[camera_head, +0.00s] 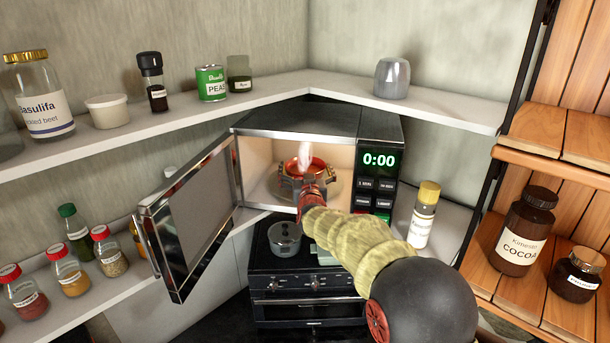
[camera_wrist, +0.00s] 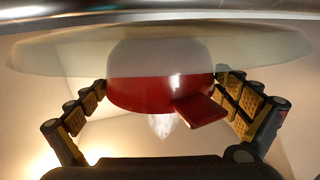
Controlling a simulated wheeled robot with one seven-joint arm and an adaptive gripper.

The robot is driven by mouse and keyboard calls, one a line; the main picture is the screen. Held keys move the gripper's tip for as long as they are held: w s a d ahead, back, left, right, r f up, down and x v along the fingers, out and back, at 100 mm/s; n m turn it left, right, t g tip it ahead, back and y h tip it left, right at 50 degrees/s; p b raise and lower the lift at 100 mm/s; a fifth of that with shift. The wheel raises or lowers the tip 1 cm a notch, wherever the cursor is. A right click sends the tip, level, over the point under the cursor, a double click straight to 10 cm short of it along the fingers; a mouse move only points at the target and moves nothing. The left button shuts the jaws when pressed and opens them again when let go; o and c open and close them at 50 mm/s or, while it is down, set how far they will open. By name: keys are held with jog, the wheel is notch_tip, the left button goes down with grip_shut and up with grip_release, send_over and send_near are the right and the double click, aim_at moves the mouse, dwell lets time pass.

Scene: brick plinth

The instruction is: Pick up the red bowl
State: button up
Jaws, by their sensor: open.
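The red bowl (camera_head: 317,164) sits on the round glass plate (camera_head: 274,186) inside the open microwave (camera_head: 300,121). A whitish wisp rises from it. In the wrist view the bowl (camera_wrist: 135,92) shows as a red band with a paler part and a short red tab sticking out, close in front of the camera; the glass plate (camera_wrist: 55,55) spreads behind it. My gripper (camera_wrist: 162,88) is open, with one finger on each side of the bowl; I cannot tell whether they touch it. In the head view my gripper (camera_head: 306,182) reaches into the microwave and partly hides the bowl.
The microwave door (camera_head: 197,215) stands swung open at the left of my arm. A stove (camera_head: 305,290) with a pot (camera_head: 285,238) is below. Shelves with jars line the left and right.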

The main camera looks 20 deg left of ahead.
jog(key=shift+c, duration=0.5)
jog(key=c, duration=1.3)
jog(key=shift+r, duration=0.15)
